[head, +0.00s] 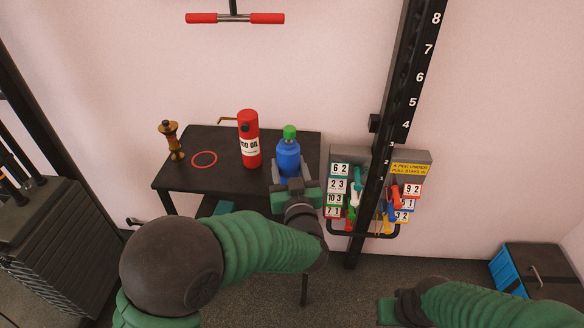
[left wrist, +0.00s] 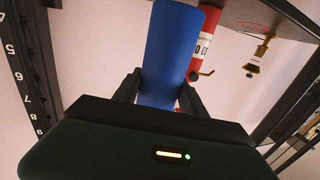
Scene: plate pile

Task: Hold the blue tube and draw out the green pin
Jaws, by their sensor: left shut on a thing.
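The blue tube (head: 288,157) stands upright near the right end of the black table. The green pin (head: 289,132) shows as a short green top on the tube. My left gripper (head: 289,174) is shut on the tube's lower part from the near side. In the left wrist view the blue tube (left wrist: 170,50) lies between the two dark fingers of the left gripper (left wrist: 160,95); the green pin is not visible there. My right gripper (head: 388,309) is low at the bottom edge, away from the table; its fingers are not clear.
A brass piece (head: 172,140) and a red ring (head: 204,159) are farther left on the black table (head: 200,180). A numbered black post (head: 400,100) and a rack of tags (head: 411,157) stand to the right.

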